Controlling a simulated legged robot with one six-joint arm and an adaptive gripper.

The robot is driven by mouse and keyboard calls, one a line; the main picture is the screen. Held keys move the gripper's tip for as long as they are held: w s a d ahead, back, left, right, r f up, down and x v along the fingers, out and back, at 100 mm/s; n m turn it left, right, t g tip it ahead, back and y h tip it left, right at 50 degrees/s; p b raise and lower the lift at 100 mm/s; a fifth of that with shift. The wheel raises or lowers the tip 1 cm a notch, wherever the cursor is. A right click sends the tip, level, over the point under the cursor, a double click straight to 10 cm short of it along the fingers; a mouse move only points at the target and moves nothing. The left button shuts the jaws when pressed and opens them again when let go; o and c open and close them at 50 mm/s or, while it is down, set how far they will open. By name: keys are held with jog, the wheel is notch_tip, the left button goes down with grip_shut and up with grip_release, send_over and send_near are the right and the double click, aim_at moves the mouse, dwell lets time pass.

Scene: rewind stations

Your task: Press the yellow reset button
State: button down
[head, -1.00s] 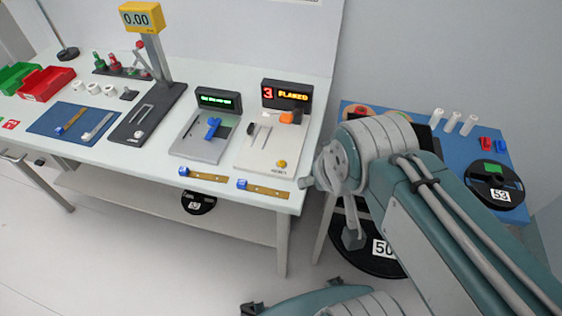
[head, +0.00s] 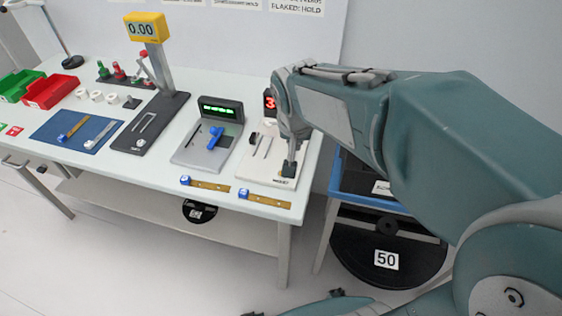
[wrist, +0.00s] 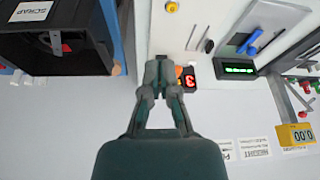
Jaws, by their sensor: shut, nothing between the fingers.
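The yellow reset button (wrist: 172,7) shows at the top of the wrist view, on a white panel (head: 262,165). In the head view the button is hidden behind my gripper (head: 289,169), which points down over the panel's front right corner. In the wrist view my gripper (wrist: 161,62) is shut and empty, and the button appears beyond its fingertips with a gap in the picture. I cannot tell how high the tips are above it. The panel's display (head: 269,103) reads a red 3; my arm hides the rest.
A grey station with a blue lever (head: 215,138) stands left of the panel. Brass strips with blue ends (head: 264,198) lie along the table's front edge. A black bin marked SCRAP (wrist: 58,40) is in the wrist view. A black disc marked 50 (head: 386,260) is below right.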

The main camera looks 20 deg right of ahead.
jog(key=w+a+f+m, duration=0.1)
jog(key=w+f, duration=0.5)
jog(key=w, duration=0.1)
jog(key=shift+w+m+g, duration=0.2)
jog(key=shift+m+g, duration=0.1)
jog(key=shift+m, duration=0.1)
jog(key=shift+a, duration=0.1)
jog(key=x, duration=0.8)
jog(key=s+x, duration=0.1)
jog(key=x, duration=0.3)
jog(key=shift+w+f, duration=0.1)
jog(key=shift+f, duration=1)
